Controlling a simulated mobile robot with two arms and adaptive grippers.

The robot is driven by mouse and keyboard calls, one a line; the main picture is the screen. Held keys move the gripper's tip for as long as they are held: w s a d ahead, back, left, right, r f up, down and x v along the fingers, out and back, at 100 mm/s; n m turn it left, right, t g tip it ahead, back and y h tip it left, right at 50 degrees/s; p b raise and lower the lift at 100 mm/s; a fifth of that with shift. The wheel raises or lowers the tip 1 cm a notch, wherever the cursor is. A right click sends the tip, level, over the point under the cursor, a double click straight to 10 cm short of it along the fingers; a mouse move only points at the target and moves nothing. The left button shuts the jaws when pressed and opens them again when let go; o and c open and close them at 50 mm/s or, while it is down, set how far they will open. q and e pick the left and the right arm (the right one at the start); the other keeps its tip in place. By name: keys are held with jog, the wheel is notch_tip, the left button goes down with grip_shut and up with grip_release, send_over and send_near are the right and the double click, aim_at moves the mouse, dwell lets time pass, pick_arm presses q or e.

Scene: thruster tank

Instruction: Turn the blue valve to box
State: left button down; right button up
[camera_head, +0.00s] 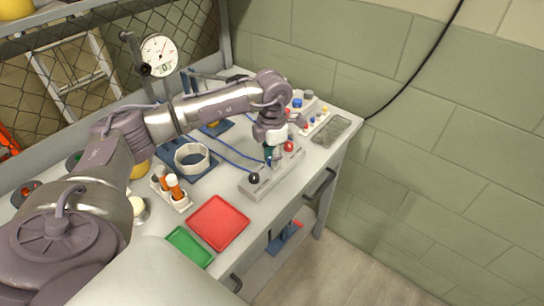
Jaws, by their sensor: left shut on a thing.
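A grey valve block (262,189) lies near the right front edge of the workbench. It has a black knob (253,178) at its near end and a red knob (289,146) at its far end. My left arm reaches over the bench from the left. My left gripper (269,154) points down between these knobs and is shut on the blue valve. The gripper covers most of the blue valve, so I cannot tell which way it points. My right gripper is out of view.
A control box (313,125) with coloured buttons and a grey tray (332,130) stand behind the valve block. A red tray (218,223), a green tray (189,246) and a holder with orange-topped tubes (174,188) are left of it. A pressure gauge (159,56) stands at the back.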

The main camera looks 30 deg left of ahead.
pick_arm(q)
jog(key=shift+r, duration=0.1)
jog(key=c, duration=0.8)
grip_release()
jog(key=shift+c, duration=0.2)
notch_tip(320, 180, up, 12)
